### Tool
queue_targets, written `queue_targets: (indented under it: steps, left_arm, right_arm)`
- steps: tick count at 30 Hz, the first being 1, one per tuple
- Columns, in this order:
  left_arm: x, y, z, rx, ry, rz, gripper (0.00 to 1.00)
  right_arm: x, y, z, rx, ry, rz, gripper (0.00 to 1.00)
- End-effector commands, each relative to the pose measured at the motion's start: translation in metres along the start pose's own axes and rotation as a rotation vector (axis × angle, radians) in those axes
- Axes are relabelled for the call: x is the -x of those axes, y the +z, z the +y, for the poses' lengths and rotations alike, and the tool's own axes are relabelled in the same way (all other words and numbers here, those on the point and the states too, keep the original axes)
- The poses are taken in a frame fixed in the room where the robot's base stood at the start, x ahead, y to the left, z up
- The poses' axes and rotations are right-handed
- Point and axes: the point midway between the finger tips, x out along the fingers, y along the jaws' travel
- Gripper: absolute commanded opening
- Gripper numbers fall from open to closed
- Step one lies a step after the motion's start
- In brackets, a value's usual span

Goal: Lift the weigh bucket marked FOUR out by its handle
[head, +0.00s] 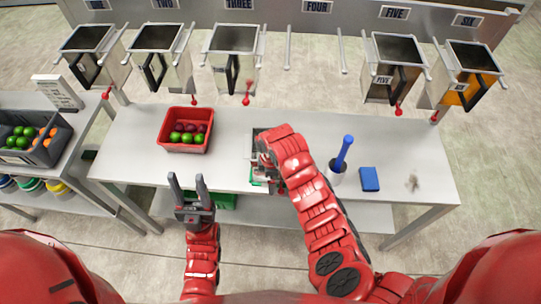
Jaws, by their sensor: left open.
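The label FOUR (317,7) is on the machine's panel, and the place below it between two bare rails (288,47) holds no bucket. A dark-sided metal container (257,140) on the bench is mostly hidden under my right arm; I cannot tell whether it is bucket FOUR, and no handle shows clearly. My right gripper (266,168) is at this container, its fingers largely hidden, so its grip cannot be told. My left gripper (188,188) is open and empty in front of the bench's front edge, fingers pointing forward.
Metal buckets hang under the other labels, including THREE (233,45) and FIVE (392,68). Bench space left of the container is clear.

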Motion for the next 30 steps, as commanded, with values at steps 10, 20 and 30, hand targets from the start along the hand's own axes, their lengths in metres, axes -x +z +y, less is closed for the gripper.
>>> queue_targets:
  steps: [10, 20, 30]
  left_arm:
    - [0.0007, 0.0001, 0.0000, 0.000, 0.000, 0.000, 0.50]
    - [0.0007, 0.0001, 0.0000, 0.000, 0.000, 0.000, 0.50]
    - [0.0005, 0.0001, 0.0000, 0.000, 0.000, 0.000, 0.50]
  right_arm:
    - [-0.0007, 0.0001, -0.0002, 0.000, -0.001, 0.000, 0.69]
    - [-0.0006, 0.0000, -0.0004, 0.000, -0.002, 0.000, 0.10]
    - [-0.0004, 0.0000, -0.0004, 0.000, -0.002, 0.000, 0.00]
